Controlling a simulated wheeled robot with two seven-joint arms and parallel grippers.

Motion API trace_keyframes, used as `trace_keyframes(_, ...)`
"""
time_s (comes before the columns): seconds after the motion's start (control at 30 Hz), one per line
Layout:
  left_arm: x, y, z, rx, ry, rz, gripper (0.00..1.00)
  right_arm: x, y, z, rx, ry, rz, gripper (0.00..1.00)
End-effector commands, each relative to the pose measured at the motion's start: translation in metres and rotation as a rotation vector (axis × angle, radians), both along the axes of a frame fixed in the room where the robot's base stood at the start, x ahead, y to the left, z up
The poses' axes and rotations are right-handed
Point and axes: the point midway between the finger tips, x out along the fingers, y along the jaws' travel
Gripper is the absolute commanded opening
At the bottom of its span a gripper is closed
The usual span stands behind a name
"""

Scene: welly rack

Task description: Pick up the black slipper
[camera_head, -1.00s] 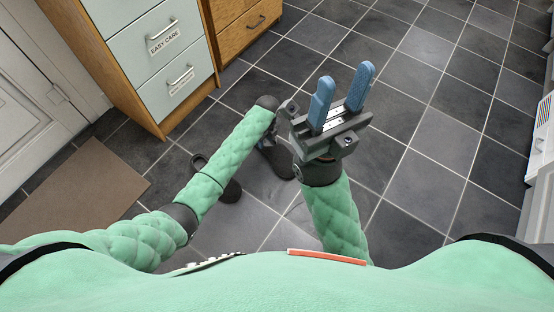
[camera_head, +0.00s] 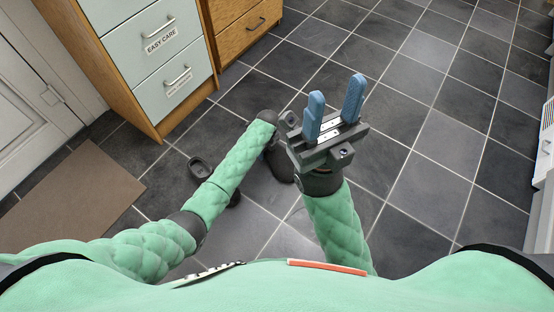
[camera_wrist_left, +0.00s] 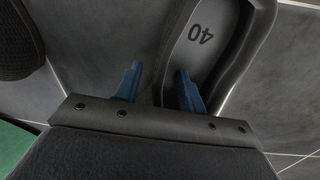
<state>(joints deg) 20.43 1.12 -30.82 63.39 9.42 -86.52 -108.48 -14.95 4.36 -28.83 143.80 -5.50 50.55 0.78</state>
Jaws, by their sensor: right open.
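A black slipper (camera_wrist_left: 200,55) with "40" on its grey insole lies below my left gripper (camera_wrist_left: 158,78) in the left wrist view. The gripper is open; one finger is over the insole and the other outside the slipper, with the slipper's side edge between them. In the head view a dark rounded shape (camera_head: 283,170) beside the end of my left arm looks like this slipper, mostly hidden. Another black slipper (camera_head: 199,167) lies left of that arm, partly covered by it. My right gripper (camera_head: 335,97) is open and empty, its blue fingers pointing away from me.
A drawer cabinet (camera_head: 163,72) and a wooden drawer unit (camera_head: 243,25) stand at upper left. A brown mat (camera_head: 75,195) lies at left. A white unit (camera_head: 545,150) is at the right edge. The dark tiled floor (camera_head: 430,130) is clear between.

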Motion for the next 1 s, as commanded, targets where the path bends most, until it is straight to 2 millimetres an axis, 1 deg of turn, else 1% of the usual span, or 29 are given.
trace_keyframes(0.1,0.0,0.0,0.001,0.0,0.0,0.0,0.4,0.0,0.0,0.001,0.0,0.001,0.0,0.42)
trace_keyframes(0.13,0.0,0.0,0.001,0.0,0.0,0.0,0.36,0.0,0.0,0.001,0.0,0.001,0.0,0.42)
trace_keyframes(0.27,0.0,0.0,0.001,0.0,0.0,0.0,0.1,0.0,0.0,0.001,0.0,0.001,0.001,0.42)
trace_keyframes(0.3,0.0,0.0,0.001,0.0,0.0,0.0,0.03,0.0,0.0,0.001,0.001,0.0,0.001,0.42)
trace_keyframes(0.33,0.0,0.0,0.001,0.0,0.0,0.0,0.0,0.0,0.0,0.001,0.001,0.0,0.001,0.42)
trace_keyframes(0.67,0.0,0.0,0.004,-0.001,-0.001,0.0,0.0,0.0,-0.001,0.003,0.0,-0.003,0.002,0.42)
trace_keyframes(0.77,0.001,0.0,0.013,-0.001,-0.002,0.0,0.0,0.0,-0.001,0.009,0.005,-0.005,0.005,0.42)
trace_keyframes(0.87,0.001,0.0,0.029,0.0,-0.003,0.0,0.0,-0.001,-0.003,0.019,0.016,-0.009,0.011,0.42)
trace_keyframes(0.97,0.001,0.0,0.052,0.0,-0.003,0.0,0.0,-0.001,-0.006,0.032,0.032,-0.012,0.017,0.42)
trace_keyframes(1.0,-0.009,-0.008,0.053,-0.002,0.0,-0.003,0.0,-0.002,-0.007,0.034,0.039,-0.015,0.019,0.42)
